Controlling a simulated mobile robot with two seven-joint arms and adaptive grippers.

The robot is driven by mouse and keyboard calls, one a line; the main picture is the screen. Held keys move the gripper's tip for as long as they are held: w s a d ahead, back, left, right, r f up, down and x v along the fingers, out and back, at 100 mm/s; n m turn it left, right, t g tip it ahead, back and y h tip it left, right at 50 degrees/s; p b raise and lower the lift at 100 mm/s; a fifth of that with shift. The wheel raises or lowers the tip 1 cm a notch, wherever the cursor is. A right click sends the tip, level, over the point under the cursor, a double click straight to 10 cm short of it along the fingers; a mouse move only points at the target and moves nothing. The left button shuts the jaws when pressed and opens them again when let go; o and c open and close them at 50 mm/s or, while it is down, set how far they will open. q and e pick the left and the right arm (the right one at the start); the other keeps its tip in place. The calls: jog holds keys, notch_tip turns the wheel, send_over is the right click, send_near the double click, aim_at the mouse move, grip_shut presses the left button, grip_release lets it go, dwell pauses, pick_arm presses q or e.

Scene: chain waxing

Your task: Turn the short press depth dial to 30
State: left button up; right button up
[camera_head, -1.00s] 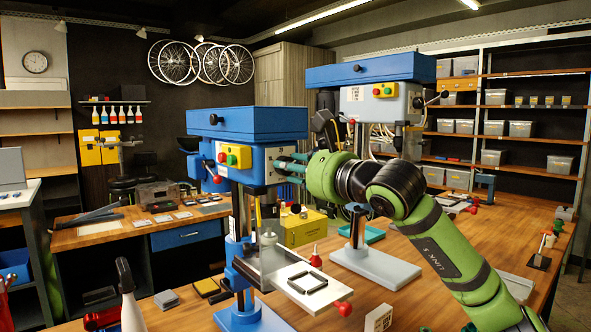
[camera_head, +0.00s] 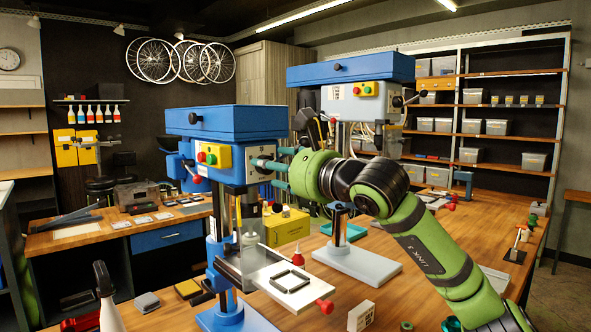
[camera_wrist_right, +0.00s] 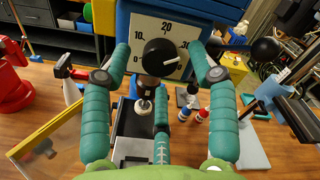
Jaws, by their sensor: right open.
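The short press (camera_head: 235,125) has a blue head and a yellow panel with red and green buttons. Its depth dial (camera_wrist_right: 160,57) is a black knob on a white scale plate (camera_wrist_right: 142,30) marked 0, 10, 20 and 30. The dial's white pointer line aims right and slightly up, just below the 30 mark. My right gripper (camera_wrist_right: 160,75) is open, with its teal fingers spread around the dial; no clear contact shows. In the head view my right gripper (camera_head: 272,170) reaches the press's right side and partly covers the dial (camera_head: 262,166). My left gripper is not in view.
A taller press (camera_head: 365,70) stands behind my right arm. A white bottle (camera_head: 110,312) is at the front left.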

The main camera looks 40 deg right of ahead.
jog(key=s, duration=1.1)
jog(key=shift+s+d, duration=0.15)
jog(key=shift+d, duration=0.25)
jog(key=w+m+p, duration=0.1)
jog(key=w+p, duration=0.1)
jog(key=w, duration=0.2)
jog(key=w+m+p, duration=0.2)
jog(key=w, duration=0.2)
jog(key=w+m+p, duration=0.2)
jog(key=w, duration=0.2)
jog(key=shift+w+a+f, duration=0.1)
jog(key=shift+a+f, duration=0.2)
jog(key=shift+a, duration=0.05)
